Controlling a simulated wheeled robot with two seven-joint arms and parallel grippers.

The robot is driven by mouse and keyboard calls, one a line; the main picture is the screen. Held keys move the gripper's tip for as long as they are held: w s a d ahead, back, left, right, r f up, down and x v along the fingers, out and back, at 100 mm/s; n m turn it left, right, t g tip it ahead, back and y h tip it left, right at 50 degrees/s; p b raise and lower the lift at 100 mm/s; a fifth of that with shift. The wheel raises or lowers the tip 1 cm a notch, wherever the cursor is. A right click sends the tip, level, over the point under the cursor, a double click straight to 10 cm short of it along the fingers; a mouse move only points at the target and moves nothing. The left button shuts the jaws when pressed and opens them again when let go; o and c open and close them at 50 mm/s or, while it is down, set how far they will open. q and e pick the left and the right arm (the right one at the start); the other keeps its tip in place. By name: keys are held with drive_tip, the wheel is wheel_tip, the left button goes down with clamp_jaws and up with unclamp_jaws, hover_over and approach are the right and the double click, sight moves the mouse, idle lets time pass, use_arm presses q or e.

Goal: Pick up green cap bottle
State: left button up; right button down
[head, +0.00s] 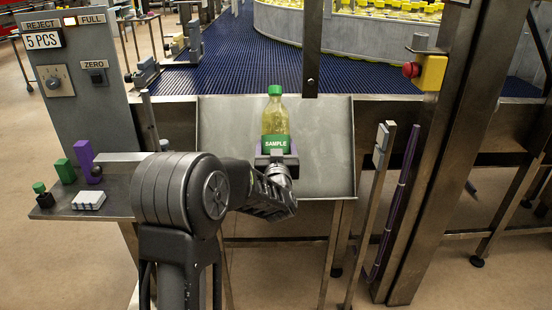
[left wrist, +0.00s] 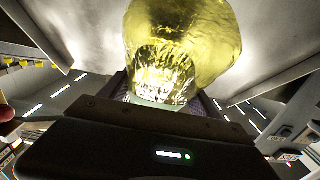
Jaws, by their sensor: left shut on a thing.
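The green cap bottle (head: 275,122) stands upright over the grey metal tray (head: 327,140) in the head view. It has yellow-green contents and a green label reading SAMPLE. My left gripper (head: 275,156) is shut on the lower part of the bottle, with its fingers on either side. In the left wrist view the bottle's yellow body (left wrist: 180,50) fills the top middle, between the gripper fingers. I cannot tell whether the bottle's base touches the tray. My right gripper is not in view.
A blue conveyor (head: 240,60) runs behind the tray. A control panel (head: 75,80) and a small shelf (head: 110,203) with green and purple blocks stand at left. A steel post (head: 445,150) and a red button on a yellow box (head: 428,72) stand at right.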

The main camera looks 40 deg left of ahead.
sight(276, 136)
use_arm(q)
drive_tip(key=shift+r, duration=2)
